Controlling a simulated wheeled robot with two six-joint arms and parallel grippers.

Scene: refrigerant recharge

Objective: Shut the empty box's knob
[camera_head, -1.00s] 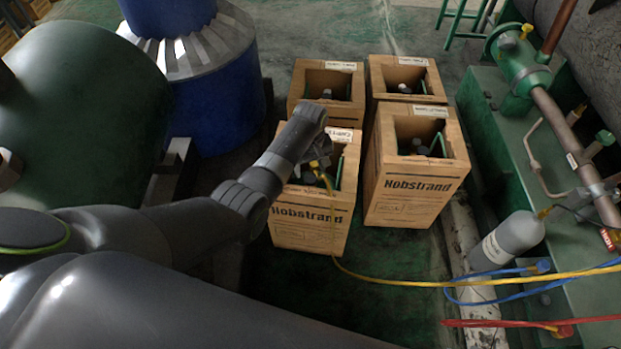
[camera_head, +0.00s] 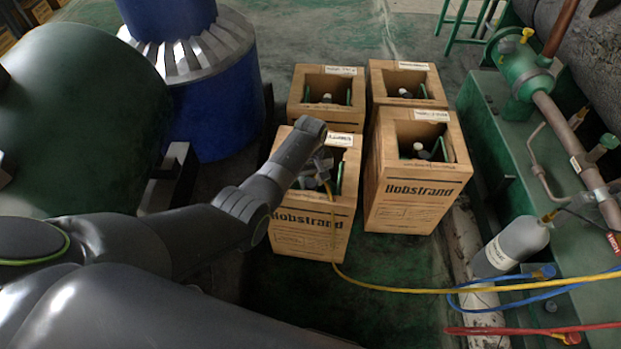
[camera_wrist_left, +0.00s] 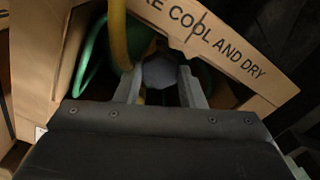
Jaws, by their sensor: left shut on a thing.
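The front-left wooden box (camera_head: 300,245) stands open-topped, with a small white label on its rim that is too small to read surely. My left gripper (camera_head: 318,174) reaches down into this box. In the left wrist view its fingers (camera_wrist_left: 161,84) stand on both sides of a grey faceted knob (camera_wrist_left: 160,72), shut on it. A yellow hose (camera_head: 333,225) rises out of the box close beside the gripper and also shows in the left wrist view (camera_wrist_left: 119,35). The knob is hidden by the gripper in the head view. My right gripper is not in view.
Three similar boxes stand close by: front-right (camera_head: 410,210), back-left (camera_head: 298,100) and back-right (camera_head: 425,98), with bottle tops inside. A grey cylinder (camera_head: 510,245) and blue and red hoses lie at right. A blue drum (camera_head: 215,110) stands at left.

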